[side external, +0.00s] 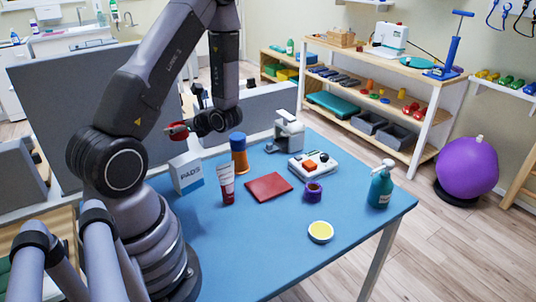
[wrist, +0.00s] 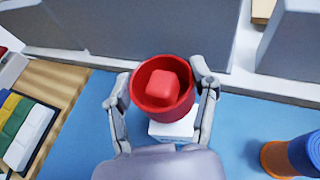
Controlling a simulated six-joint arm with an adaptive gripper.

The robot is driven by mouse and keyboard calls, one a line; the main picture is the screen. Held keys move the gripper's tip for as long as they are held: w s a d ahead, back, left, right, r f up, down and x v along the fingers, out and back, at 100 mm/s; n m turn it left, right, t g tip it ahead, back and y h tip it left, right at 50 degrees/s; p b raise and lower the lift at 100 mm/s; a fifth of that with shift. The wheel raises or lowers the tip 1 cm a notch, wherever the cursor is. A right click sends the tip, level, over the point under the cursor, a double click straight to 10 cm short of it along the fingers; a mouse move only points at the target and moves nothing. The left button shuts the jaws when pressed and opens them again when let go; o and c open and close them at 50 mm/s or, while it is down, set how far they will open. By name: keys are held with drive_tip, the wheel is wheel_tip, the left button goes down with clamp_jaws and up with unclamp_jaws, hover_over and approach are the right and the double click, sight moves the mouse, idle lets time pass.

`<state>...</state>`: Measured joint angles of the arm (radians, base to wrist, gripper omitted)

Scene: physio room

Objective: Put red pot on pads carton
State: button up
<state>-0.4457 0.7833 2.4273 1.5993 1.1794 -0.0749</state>
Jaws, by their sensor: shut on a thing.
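The red pot (side external: 178,131) is held in the air in the side view. In the wrist view the red pot (wrist: 145,103) is open at the top and has a red lump inside. My gripper (side external: 188,129) is shut on it, with one finger on each side of the pot in the wrist view (wrist: 161,95). The white and blue pads carton (side external: 187,175) stands upright on the blue table, below the pot with a gap between. In the wrist view the pot partly hides the white carton top (wrist: 174,131).
Grey panels stand behind.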

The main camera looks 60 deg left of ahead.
sight(185, 158)
wheel_tip(185, 158, down, 7)
drive_tip(key=shift+f, duration=0.1)
idle(0.4)
drive_tip(key=o, duration=1.2)
drive_tip(key=shift+f, duration=0.1)
drive_tip(key=shift+w+d+r, duration=0.1)
drive_tip(key=shift+r, duration=0.15)
drive_tip(key=v, duration=1.1)
drive_tip(key=s+d+r+n+t+h, duration=0.2)
drive_tip(key=d+r+n+t+h, duration=0.2)
drive_tip(key=d+r, duration=0.2)
drive_tip(key=s+d+r+n+t+h, duration=0.3)
drive_tip(key=d+r, duration=0.3)
drive_tip(key=r, duration=0.4)
drive_tip(key=s+d+r+n+t+h, duration=0.2)
drive_tip(key=d+r+n+t+h, duration=0.2)
drive_tip(key=d+r, duration=0.3)
drive_tip(key=shift+s+d+r+n+t+h, duration=0.1)
drive_tip(key=shift+s+r+n+t+h, duration=0.05)
drive_tip(key=shift+r+n+h, duration=0.25)
drive_tip(key=shift+s+r+n+t+h, duration=0.1)
drive_tip(key=shift+r+n+t+h, duration=0.1)
drive_tip(key=shift+r+n, duration=0.25)
